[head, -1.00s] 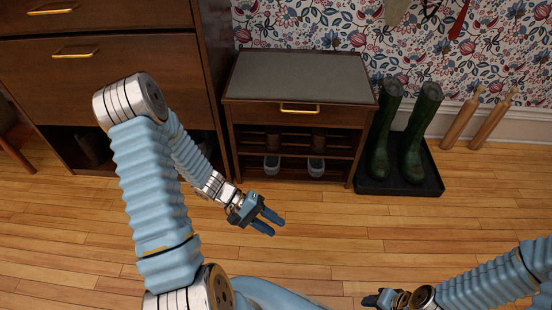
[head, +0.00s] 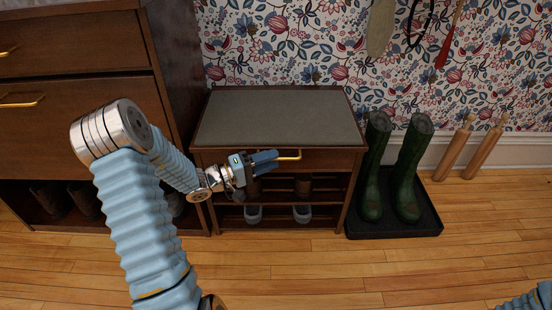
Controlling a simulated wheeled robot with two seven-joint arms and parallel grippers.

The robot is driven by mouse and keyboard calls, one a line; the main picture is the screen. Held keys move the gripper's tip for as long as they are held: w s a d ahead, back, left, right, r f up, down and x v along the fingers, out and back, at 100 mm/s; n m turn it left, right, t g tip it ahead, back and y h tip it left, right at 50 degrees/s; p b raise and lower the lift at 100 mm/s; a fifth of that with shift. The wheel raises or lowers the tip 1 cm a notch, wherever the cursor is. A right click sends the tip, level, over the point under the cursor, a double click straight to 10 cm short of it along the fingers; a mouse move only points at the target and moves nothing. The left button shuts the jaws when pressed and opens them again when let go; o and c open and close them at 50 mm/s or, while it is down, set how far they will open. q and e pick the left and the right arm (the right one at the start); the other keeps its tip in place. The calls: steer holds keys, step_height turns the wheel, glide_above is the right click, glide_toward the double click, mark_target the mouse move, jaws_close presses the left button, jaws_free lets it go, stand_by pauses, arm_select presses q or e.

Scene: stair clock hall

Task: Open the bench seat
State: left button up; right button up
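The wooden bench (head: 340,159) stands against the wall, with its grey padded seat (head: 279,117) lying flat and closed. A brass handle (head: 289,155) is on the front panel just below the seat. My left gripper (head: 272,161) is in front of that panel, its blue fingers pointing right at the left end of the handle. The fingers look slightly apart, with a narrow gap. I cannot tell whether they touch the handle, whose left end they partly cover. My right gripper is out of view; only a bit of my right arm shows at the bottom right corner.
Shoes (head: 302,213) sit on the open racks under the seat. Green boots (head: 409,170) stand on a black tray (head: 396,229) to the right of the bench. A dark wooden cabinet (head: 90,119) with drawers stands close on the left. The wooden floor in front is clear.

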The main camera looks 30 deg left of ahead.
arm_select(q)
steer(key=shift+x, duration=1.2)
jaws_close()
